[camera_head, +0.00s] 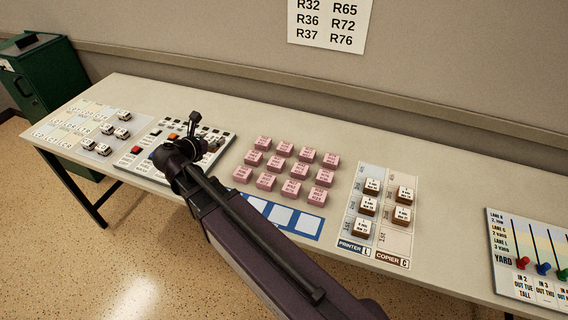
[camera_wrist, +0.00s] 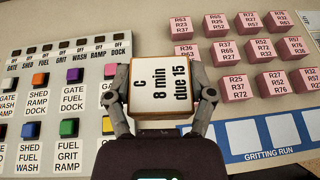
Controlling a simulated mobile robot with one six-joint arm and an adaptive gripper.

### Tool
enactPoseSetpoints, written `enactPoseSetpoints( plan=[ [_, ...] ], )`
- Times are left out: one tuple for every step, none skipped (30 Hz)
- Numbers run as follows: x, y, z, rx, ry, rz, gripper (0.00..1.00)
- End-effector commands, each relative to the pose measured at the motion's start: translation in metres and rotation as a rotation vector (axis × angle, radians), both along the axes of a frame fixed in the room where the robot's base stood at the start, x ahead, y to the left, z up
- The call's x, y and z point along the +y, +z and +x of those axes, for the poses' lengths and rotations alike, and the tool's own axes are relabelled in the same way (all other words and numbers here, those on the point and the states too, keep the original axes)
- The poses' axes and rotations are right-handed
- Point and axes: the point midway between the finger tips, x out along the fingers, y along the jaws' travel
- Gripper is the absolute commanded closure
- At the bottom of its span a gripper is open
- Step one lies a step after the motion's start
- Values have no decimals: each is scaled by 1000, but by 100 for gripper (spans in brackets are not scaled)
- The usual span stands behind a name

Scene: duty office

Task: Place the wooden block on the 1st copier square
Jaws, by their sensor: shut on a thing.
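My gripper (camera_wrist: 165,92) is shut on a wooden block (camera_wrist: 166,82) in the wrist view. The block has brown sides and a white top reading "C 8 min due 15", turned sideways. In the head view my gripper (camera_head: 188,148) is over the board of coloured buttons, left of the pink blocks, and largely hides the block. The printer and copier board (camera_head: 380,252) lies to the right. Its copier column, on the right, has two wooden blocks (camera_head: 401,215) on the upper squares. The 1st copier square (camera_head: 395,239), at the front, is bare. The printer column holds three blocks (camera_head: 367,206).
Several pink blocks (camera_head: 289,188) stand between my gripper and the copier board, behind a blue gritting strip (camera_head: 283,216). A yard board (camera_head: 519,262) with coloured pegs is at the far right.

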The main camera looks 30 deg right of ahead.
Motion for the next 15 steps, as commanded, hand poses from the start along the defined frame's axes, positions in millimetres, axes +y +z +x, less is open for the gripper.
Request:
enactPoseSetpoints(
  plan=[
    [-9,-18,4,-1,2,0,77],
    [-13,-24,5,0,5,1,77],
    [-19,-31,8,0,11,1,77],
    [-24,-36,10,1,13,1,77],
    [-28,-41,12,0,17,0,77],
    [-34,-48,14,0,22,0,77],
    [-39,-52,16,0,24,0,77],
    [-43,-58,18,-1,29,-1,77],
    [-49,-64,20,0,33,-1,77],
    [-53,-69,22,0,36,-1,77],
    [-58,-74,23,-2,40,-1,77],
    [-63,-80,25,-2,43,-1,77],
    [-67,-84,27,-3,47,-2,77],
    [-71,-87,28,-3,49,-2,77],
    [-76,-92,29,-3,53,-3,77]
  ],
)
